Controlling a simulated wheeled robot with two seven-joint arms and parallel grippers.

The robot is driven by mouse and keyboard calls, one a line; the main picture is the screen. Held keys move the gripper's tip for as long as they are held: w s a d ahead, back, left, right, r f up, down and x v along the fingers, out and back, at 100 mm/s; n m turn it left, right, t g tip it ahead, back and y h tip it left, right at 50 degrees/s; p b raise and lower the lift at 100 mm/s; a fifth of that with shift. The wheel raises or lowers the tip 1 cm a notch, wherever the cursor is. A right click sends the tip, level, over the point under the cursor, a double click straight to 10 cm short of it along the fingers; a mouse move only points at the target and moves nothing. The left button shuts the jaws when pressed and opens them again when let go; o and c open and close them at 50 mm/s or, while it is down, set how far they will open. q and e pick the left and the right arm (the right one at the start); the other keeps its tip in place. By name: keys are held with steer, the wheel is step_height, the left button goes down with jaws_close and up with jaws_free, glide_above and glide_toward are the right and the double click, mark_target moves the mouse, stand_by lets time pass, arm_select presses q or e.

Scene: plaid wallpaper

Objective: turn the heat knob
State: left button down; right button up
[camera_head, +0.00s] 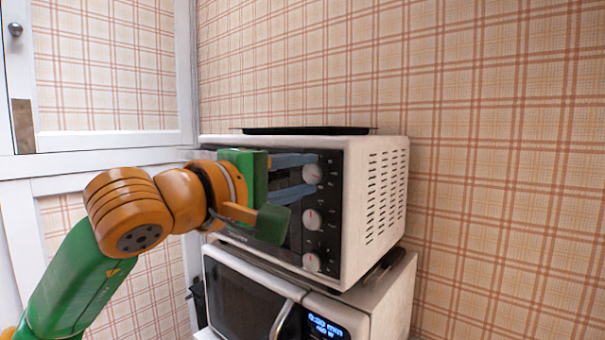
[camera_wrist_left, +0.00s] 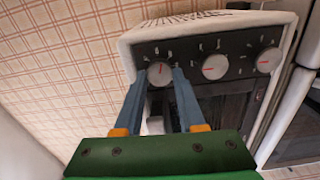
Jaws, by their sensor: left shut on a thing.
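A white toaster oven (camera_head: 376,200) has a dark front panel with three round white knobs in a column. My left gripper (camera_head: 304,174) has its blue fingers at the top knob (camera_head: 314,173), one above and one below it. In the left wrist view the left gripper (camera_wrist_left: 160,84) has one finger on each side of that knob (camera_wrist_left: 160,73), shut on it. The middle knob (camera_head: 312,219) and bottom knob (camera_head: 311,262) are free. Red marks show on the knobs. Which one is the heat knob is too small to read. My right gripper is not in view.
The oven stands on a white microwave (camera_head: 385,300) with a lit blue display (camera_head: 326,328) and a curved handle (camera_head: 282,322). A dark tray (camera_head: 305,130) lies on top of the oven. A white-framed door (camera_head: 110,140) is at the left, and plaid wall lies behind.

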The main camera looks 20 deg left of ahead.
arm_select(q)
steer(key=m, duration=0.3)
steer(key=shift+d+f, duration=0.1)
steer(key=shift+f, duration=0.15)
steer(key=shift+s+d+m+p, duration=0.1)
steer(key=shift+m+p, duration=0.3)
steer(key=shift+m, duration=1)
steer(key=shift+f, duration=0.1)
